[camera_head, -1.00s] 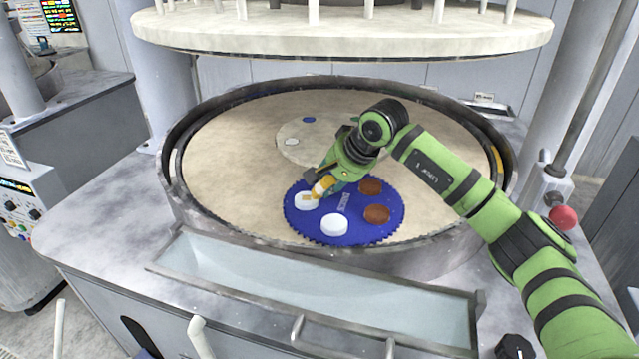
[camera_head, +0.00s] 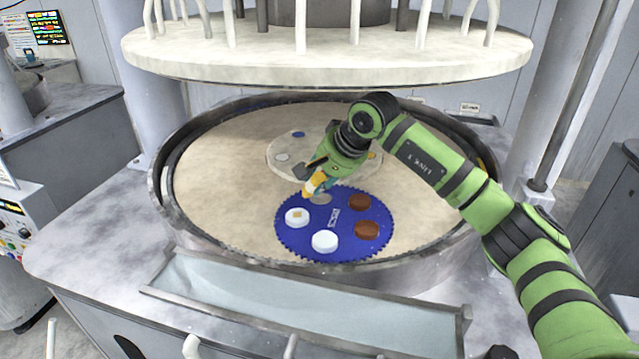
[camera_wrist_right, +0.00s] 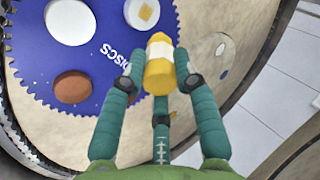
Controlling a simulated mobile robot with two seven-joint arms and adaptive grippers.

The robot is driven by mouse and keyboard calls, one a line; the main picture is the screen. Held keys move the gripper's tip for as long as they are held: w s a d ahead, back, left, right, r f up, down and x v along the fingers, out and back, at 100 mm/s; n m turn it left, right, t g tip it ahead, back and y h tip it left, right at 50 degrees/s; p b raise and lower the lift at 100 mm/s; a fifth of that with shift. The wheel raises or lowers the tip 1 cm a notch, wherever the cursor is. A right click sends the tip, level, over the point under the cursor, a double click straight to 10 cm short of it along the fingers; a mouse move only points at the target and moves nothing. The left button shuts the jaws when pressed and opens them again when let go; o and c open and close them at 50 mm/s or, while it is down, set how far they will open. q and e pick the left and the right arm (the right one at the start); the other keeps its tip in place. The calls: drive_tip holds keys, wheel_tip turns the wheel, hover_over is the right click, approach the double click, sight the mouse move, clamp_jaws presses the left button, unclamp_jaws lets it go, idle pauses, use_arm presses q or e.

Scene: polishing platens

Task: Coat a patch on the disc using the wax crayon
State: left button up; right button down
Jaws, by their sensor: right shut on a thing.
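In the wrist view the crayon (camera_wrist_right: 158,70) sits between the green fingers. A white disc (camera_head: 291,220) lies at the left of the blue toothed carrier (camera_head: 333,219) and bears a small tan square patch (camera_head: 297,214). The patch also shows in the wrist view (camera_wrist_right: 146,12). The crayon tip is apart from this disc, above and behind it. My left gripper is not in view.
Another white disc (camera_head: 324,242) and two brown discs (camera_head: 359,202) lie on the carrier. A pale carrier (camera_head: 290,145) lies farther back on the tan platen (camera_head: 215,195). A raised rim (camera_head: 166,185) surrounds the platen. A large pale plate (camera_head: 330,62) hangs above.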

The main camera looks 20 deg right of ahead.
drive_tip(key=shift+r, duration=0.4)
